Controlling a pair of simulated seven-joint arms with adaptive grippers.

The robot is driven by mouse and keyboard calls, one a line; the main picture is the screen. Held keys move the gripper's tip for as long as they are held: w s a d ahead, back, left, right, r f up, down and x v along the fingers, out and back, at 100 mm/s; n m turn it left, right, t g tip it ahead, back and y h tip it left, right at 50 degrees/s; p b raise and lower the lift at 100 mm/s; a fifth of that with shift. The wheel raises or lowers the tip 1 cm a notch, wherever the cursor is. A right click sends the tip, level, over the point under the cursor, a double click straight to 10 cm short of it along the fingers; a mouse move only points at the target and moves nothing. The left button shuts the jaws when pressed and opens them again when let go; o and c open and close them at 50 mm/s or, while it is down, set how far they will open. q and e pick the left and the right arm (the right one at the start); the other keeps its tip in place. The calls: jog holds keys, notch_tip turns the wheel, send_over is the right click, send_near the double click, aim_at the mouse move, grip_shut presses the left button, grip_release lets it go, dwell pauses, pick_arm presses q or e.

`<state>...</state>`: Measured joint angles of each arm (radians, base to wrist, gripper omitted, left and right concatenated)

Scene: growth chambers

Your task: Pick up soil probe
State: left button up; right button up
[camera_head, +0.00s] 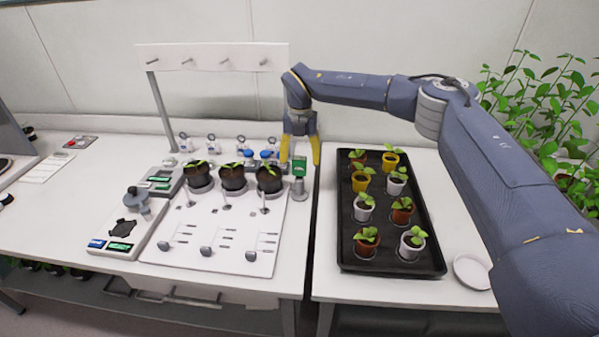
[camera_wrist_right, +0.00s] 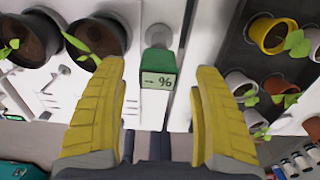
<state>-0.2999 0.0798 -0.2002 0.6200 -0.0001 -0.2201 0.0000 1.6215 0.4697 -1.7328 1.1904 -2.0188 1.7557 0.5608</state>
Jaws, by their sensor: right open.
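The soil probe (camera_head: 299,166) has a green head and stands upright in a small grey holder (camera_head: 299,188) at the right edge of the white board. In the right wrist view its green head (camera_wrist_right: 158,80) shows a display reading "- %", with a grey cap beyond it. My right gripper (camera_head: 300,160) reaches down from above. Its yellow fingers are open, one on each side of the probe head. In the right wrist view the fingers (camera_wrist_right: 161,85) have visible gaps to the probe on both sides. Nothing is held. My left gripper is not in view.
Several dark pots with seedlings (camera_head: 233,178) stand left of the probe. A black tray (camera_head: 392,268) of small potted plants lies to the right, across a gap between tables. A hook rail (camera_head: 210,56) stands behind. A white dish (camera_head: 472,271) lies right of the tray.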

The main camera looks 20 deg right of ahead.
aim_at(299, 168)
jog(key=shift+w+a+f, duration=0.1)
jog(key=shift+f, duration=2.05)
jog(key=shift+c, duration=0.4)
jog(key=c, duration=1.2)
